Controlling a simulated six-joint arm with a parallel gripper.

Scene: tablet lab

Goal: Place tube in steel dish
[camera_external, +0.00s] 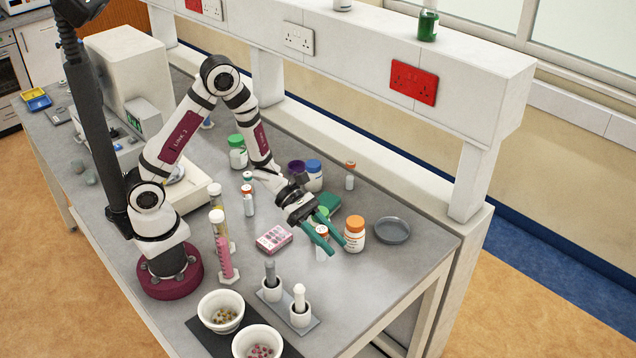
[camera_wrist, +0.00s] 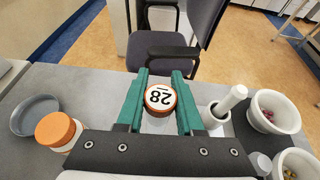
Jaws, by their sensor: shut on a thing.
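My gripper (camera_external: 328,246) is shut on a small white tube (camera_external: 321,254) with an orange cap. The round grey steel dish (camera_external: 391,231) lies on the bench right of my gripper and looks empty. It also shows at the left of the wrist view (camera_wrist: 36,116).
An orange-capped bottle (camera_external: 355,239) stands between my gripper and the dish. A pink box (camera_external: 274,239), pestle and mortar sets (camera_external: 300,311) and bowls (camera_external: 221,312) stand to the left and front. Other capped tubes (camera_external: 349,180) stand farther back. The bench right of the dish is clear.

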